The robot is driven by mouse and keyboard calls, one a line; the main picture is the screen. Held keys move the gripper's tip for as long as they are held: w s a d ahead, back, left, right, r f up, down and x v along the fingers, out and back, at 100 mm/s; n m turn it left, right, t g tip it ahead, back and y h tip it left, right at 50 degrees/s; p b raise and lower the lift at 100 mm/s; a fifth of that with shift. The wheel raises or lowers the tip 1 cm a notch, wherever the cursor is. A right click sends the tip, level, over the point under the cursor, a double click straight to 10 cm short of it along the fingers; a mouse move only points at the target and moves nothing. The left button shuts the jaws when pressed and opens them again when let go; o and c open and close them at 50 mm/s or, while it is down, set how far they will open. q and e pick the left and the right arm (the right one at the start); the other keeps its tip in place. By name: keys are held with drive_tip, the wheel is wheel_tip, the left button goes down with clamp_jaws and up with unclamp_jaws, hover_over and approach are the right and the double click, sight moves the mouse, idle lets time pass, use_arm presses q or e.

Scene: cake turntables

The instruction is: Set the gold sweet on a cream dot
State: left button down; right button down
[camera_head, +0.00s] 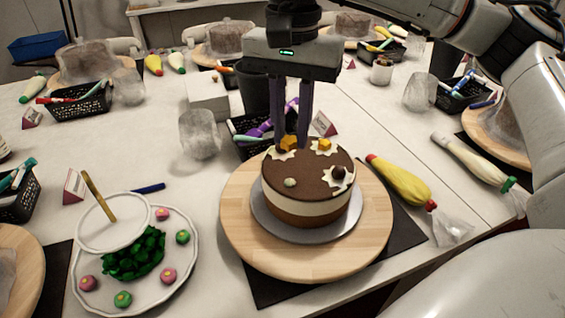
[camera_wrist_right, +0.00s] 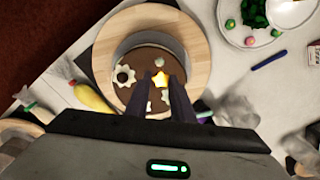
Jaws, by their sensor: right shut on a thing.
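My right gripper (camera_head: 290,143) points down over the chocolate-topped cake (camera_head: 305,172), shut on a gold sweet (camera_head: 288,143). Another gold sweet (camera_head: 324,144) sits on a cream dot at the back right. A dark round sweet (camera_head: 338,172) sits on a cream dot at the right. My left gripper is not in view.
The cake stands on a grey board on a wooden turntable (camera_head: 245,235). A yellow piping bag (camera_head: 400,180) lies to the right. A white plate (camera_head: 180,275) with green leaves and small sweets is at the left. A black basket (camera_head: 245,150) stands behind the cake.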

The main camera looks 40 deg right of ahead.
sight(292, 140)
wheel_tip(292, 140, down, 4)
drive_tip(key=shift+s+f, duration=0.1)
drive_tip(key=shift+s, duration=0.05)
wheel_tip(292, 140, down, 4)
drive_tip(key=shift+r, duration=0.15)
drive_tip(key=shift+f, duration=0.3)
drive_tip(key=c, duration=1.5)
unclamp_jaws()
drive_tip(key=shift+c, duration=0.2)
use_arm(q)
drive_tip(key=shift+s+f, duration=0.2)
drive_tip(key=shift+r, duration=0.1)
use_arm(e)
drive_tip(key=shift+r, duration=0.15)
drive_tip(key=shift+r, duration=0.25)
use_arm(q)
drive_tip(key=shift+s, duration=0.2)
use_arm(e)
wheel_tip(292, 140, up, 12)
drive_tip(key=shift+f, duration=0.25)
